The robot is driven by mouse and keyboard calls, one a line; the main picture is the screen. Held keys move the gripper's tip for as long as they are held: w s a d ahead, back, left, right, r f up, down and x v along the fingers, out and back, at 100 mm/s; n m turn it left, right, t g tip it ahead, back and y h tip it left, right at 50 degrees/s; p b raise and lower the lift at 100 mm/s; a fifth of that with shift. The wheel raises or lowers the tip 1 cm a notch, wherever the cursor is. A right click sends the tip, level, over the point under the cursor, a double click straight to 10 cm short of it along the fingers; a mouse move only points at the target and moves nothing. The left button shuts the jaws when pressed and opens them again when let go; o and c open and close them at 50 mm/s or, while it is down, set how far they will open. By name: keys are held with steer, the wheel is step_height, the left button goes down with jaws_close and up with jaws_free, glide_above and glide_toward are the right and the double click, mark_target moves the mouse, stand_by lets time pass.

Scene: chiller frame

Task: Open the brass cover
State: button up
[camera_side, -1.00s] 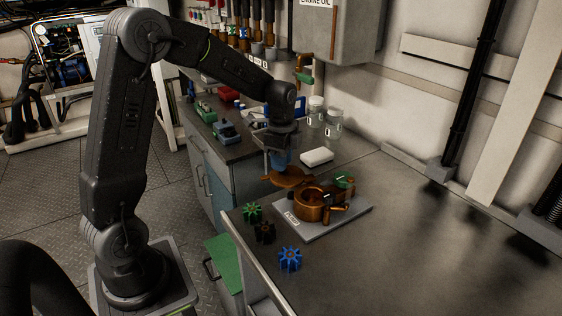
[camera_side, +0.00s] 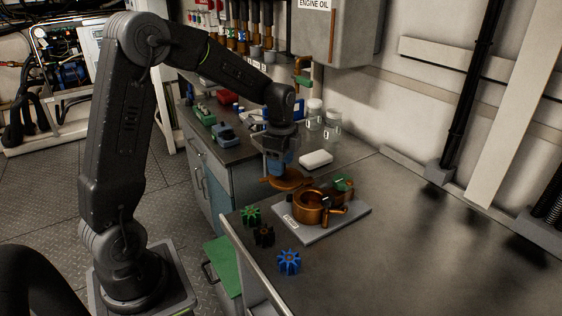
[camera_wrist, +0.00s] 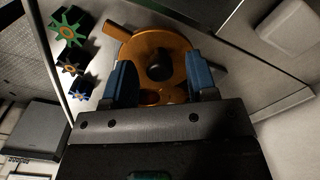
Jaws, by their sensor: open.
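The brass cover (camera_side: 284,183) is a flat orange-brown piece. It sits off the left side of the round brass housing (camera_side: 311,208), whose top shows open. The housing stands on a grey base plate (camera_side: 350,216) with a white label. My gripper (camera_side: 279,170) points down just above the cover. In the wrist view, the blue fingers of my gripper (camera_wrist: 164,88) are apart, with brass parts (camera_wrist: 150,40) showing between and beyond them. I cannot tell whether the fingers touch the cover. The lower part of the brass is hidden by my gripper body.
A green gear (camera_side: 251,215), a dark brown gear (camera_side: 263,236) and a blue gear (camera_side: 289,262) lie near the bench's left edge. A white box (camera_side: 316,159) and glass jars (camera_side: 331,125) stand behind. The bench right of the base plate is clear.

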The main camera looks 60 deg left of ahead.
step_height(320, 180, up, 14)
stand_by(0.6)
steer(key=s+d+f+n+t, duration=0.1)
steer(key=s+d+n+t, duration=0.1)
steer(key=s+d+n, duration=0.3)
steer(key=s+d+f+n+t, duration=0.1)
steer(key=s+d+n+t, duration=0.2)
steer(key=s, duration=1.1)
steer(key=d+n, duration=0.3)
steer(key=d, duration=0.3)
steer(key=shift+s+d+f+t, duration=0.15)
steer(key=shift+s+f+t, duration=0.15)
steer(key=shift+f, duration=0.1)
